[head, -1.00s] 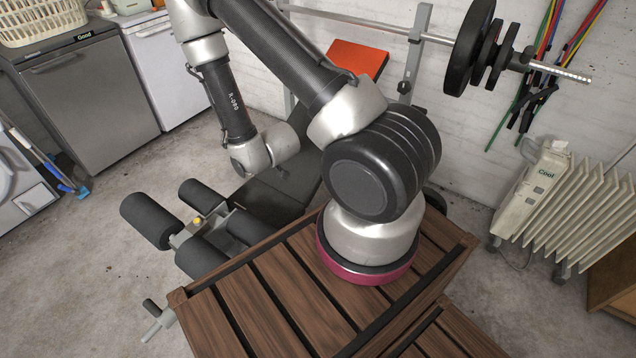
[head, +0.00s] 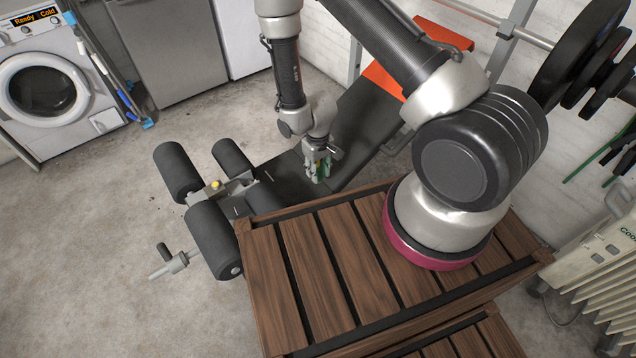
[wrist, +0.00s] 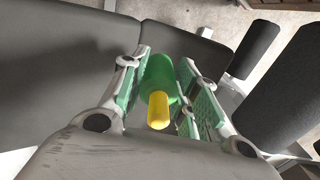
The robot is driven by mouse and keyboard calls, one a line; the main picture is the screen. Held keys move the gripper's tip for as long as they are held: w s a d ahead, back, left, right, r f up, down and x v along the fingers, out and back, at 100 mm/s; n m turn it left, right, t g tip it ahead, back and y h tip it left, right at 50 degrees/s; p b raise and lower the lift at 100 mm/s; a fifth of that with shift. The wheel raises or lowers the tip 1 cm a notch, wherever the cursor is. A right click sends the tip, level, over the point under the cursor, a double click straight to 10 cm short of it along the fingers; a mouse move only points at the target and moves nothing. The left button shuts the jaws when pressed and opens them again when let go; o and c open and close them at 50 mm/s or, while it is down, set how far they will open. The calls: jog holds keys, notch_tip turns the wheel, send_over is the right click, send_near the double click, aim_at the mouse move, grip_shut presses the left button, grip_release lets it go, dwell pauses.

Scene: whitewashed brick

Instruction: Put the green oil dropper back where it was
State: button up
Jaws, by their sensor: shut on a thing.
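The green oil dropper (wrist: 158,72) has a yellow tip that points toward the camera in the wrist view. My gripper (wrist: 166,82) is shut on it, with green-padded fingers on either side of its body. In the head view my gripper (head: 318,168) hangs over the black bench seat, beyond the far edge of the slatted wooden surface. There the dropper is small and hard to tell from the green pads. I cannot tell whether its lower end touches the seat.
The weight bench (head: 358,120) has several foam rollers (head: 210,238) at its left end. A barbell with black plates (head: 580,55) is at upper right. A slatted wooden surface (head: 315,275) lies in front. Open concrete floor lies left, before a washing machine (head: 45,90).

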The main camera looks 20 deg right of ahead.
jog(key=shift+f, duration=2.8)
jog(key=o, duration=1)
